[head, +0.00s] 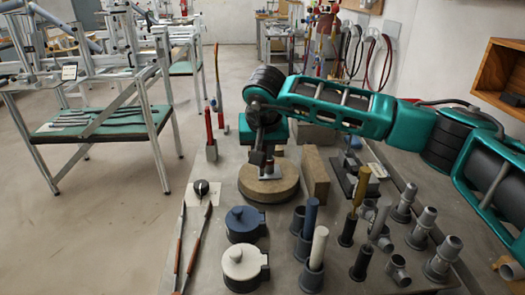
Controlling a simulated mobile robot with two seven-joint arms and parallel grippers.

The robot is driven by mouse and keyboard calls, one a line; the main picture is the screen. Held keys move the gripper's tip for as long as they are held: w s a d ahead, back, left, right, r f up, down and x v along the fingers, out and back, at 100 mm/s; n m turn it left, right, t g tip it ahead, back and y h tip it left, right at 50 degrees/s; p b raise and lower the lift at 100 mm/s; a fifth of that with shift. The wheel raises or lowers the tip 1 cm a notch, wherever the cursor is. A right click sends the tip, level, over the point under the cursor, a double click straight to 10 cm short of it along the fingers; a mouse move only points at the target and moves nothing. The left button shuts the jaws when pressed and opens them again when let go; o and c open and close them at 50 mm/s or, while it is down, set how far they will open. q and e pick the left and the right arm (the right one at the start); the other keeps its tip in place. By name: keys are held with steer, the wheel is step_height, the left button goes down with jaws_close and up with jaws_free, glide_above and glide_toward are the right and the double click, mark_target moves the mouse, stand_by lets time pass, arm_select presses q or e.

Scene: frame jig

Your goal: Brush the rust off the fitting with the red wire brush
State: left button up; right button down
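My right arm reaches in from the right, and its gripper (262,158) points down over a round tan block (257,190) on the workbench. A small grey metal piece (268,171) shows at the fingertips, just above or on the block. I cannot tell whether the fingers are closed on it. A slim red-handled tool (208,123) stands upright in a small grey holder (212,151) left of the gripper; its bristles cannot be made out. Several grey pipe fittings (421,228) stand at the right of the bench; rust is not discernible on them. My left gripper is not in view.
A blue lidded pot (244,222) and a cream one (241,262) stand at the front. Upright cylinders in dark cups (312,275) crowd the front middle. A tan brick (315,178) stands right of the round block.

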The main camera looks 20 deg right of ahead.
step_height(320, 180, up, 4)
steer(key=shift+p, duration=1.1)
steer(key=shift+r+p, duration=0.3)
steer(key=shift+r, duration=0.8)
